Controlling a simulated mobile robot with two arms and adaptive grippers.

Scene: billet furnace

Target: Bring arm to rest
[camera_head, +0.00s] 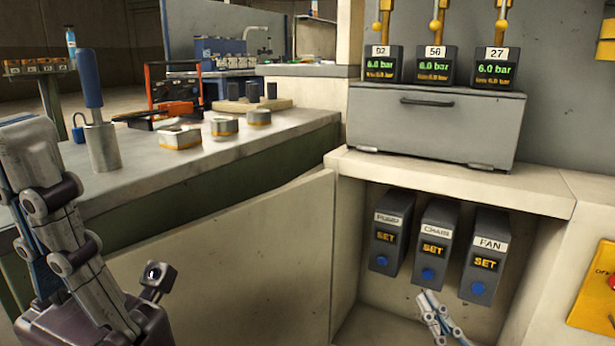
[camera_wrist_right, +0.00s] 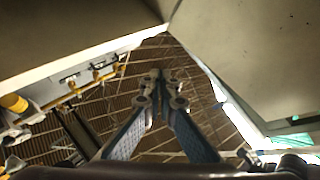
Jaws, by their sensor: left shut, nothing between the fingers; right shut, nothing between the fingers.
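My left gripper (camera_head: 28,150) is at the left edge, large and close to the camera, its fingers pointing up in front of the workbench. It is shut and empty. My right gripper (camera_head: 429,300) shows at the bottom, in the open cabinet bay below the CHAIN box (camera_head: 434,243). It is shut with nothing between the fingers. In the right wrist view its fingers (camera_wrist_right: 160,80) meet at the tips, apart from the panels around them. Most of the right arm is hidden below the frame.
PUMP (camera_head: 389,232) and FAN (camera_head: 485,256) boxes flank the CHAIN box. A cabinet door (camera_head: 240,262) stands open on the left. A grey drawer (camera_head: 432,124) and pressure gauges (camera_head: 436,66) are above. The workbench (camera_head: 228,150) holds a metal cup (camera_head: 102,148) and tins.

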